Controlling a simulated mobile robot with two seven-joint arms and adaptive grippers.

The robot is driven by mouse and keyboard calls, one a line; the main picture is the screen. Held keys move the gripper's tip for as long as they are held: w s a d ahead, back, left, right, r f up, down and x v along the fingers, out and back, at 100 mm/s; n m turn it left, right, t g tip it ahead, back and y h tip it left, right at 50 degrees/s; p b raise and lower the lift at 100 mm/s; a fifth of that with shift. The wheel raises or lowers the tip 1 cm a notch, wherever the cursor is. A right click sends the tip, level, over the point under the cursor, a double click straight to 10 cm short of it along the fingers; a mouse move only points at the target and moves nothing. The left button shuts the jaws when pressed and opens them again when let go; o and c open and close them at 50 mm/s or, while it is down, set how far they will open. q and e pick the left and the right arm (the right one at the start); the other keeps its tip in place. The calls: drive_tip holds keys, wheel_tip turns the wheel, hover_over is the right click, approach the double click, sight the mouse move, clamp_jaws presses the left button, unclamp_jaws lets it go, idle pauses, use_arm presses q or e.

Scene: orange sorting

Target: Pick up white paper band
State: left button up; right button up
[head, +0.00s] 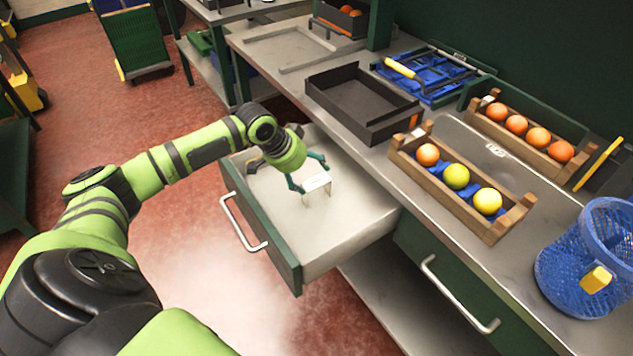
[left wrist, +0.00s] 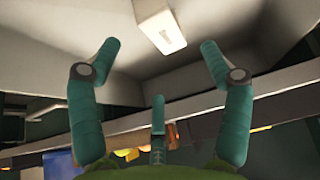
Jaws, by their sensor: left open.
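The white paper band (head: 318,183) stands in the open drawer (head: 345,238), toward its back half, as a small bent strip with a flat top and sides reaching down. My left gripper (head: 308,172) is inside the drawer area, right beside the band, with its teal fingers spread. In the left wrist view the band (left wrist: 160,26) shows at the top centre, beyond the open fingertips (left wrist: 160,46) and between their lines. Nothing is between the fingers. Whether a finger touches the band I cannot tell. My right gripper is not in view.
A small dark item (head: 252,165) lies at the drawer's left end. On the counter are an empty black tray (head: 375,133), a wooden crate (head: 468,212) with fruit, another crate (head: 560,172) with oranges, and a blue wire basket (head: 565,270). The drawer's front part is clear.

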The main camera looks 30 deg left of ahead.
sight(317, 184)
use_arm(q)
drive_tip(key=shift+f+b, duration=0.3)
drive_tip(key=shift+f, duration=0.15)
drive_tip(key=shift+p+x, duration=0.35)
drive_tip(key=shift+x, duration=0.8)
drive_tip(key=x, duration=0.4)
drive_tip(key=shift+w, duration=0.15)
drive_tip(key=shift+w+f, duration=0.1)
drive_tip(key=shift+f, duration=0.05)
drive_tip(key=c, duration=0.9)
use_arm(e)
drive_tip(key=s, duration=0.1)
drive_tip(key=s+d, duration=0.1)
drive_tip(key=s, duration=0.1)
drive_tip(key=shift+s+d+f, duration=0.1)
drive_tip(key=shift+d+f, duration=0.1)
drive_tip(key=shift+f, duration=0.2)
